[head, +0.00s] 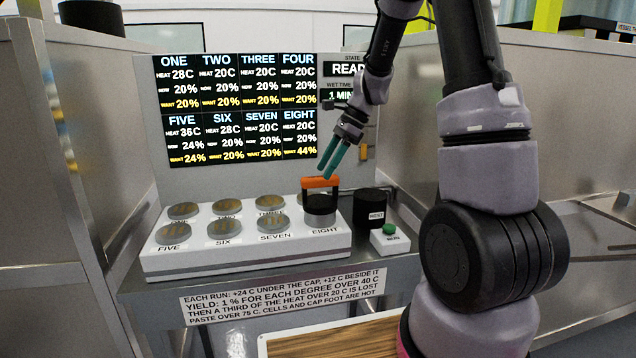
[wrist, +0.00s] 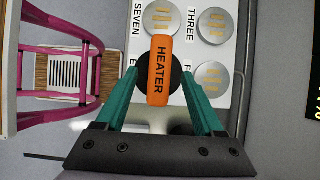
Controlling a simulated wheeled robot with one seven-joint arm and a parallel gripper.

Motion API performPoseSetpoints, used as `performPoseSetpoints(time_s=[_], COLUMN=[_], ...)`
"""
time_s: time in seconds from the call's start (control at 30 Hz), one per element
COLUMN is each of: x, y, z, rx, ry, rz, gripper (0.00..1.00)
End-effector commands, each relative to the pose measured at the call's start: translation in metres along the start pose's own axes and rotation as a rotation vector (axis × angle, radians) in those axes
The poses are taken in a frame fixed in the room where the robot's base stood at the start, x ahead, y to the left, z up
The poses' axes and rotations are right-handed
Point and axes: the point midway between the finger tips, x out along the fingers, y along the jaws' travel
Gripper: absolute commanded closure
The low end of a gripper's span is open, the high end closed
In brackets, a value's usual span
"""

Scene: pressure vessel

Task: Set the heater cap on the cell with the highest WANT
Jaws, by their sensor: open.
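The heater cap (head: 320,206), a black cylinder with an orange handle, sits upright on cell EIGHT at the right end of the white cell block (head: 245,248). Cell EIGHT (head: 320,222) shows only below the cap. On the display (head: 240,110), EIGHT has WANT 44%, NOW 20% and HEAT 20C; FIVE has WANT 24%, the others 20%. My gripper (head: 329,162) is open and empty, its teal fingertips just above the orange handle. In the wrist view, the handle marked HEATER (wrist: 159,70) lies between the fingers, with space visible on both sides.
Round cells like FIVE (head: 173,230) and SEVEN (head: 272,222) fill the block; FOUR is mostly hidden behind the cap. Right of the block stand a black labelled cylinder (head: 367,202) and a green button (head: 389,229). Metal walls flank the bench. A placard (head: 283,292) warns of hot cells.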

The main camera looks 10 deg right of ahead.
Motion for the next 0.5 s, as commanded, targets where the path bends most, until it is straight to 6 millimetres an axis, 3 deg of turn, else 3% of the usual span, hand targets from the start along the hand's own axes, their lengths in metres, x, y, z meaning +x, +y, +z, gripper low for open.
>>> performPoseSetpoints(time_s=[0.1,0.37,0.5], x=[-0.024,-0.051,-0.072], y=[0.000,0.002,0.019], z=[0.000,0.001,0.014], rx=[0.000,-0.010,-0.119], ry=[0.000,0.003,0.030], rz=[-0.003,-0.005,-0.043], gripper=[0.30,0.30,0.30])
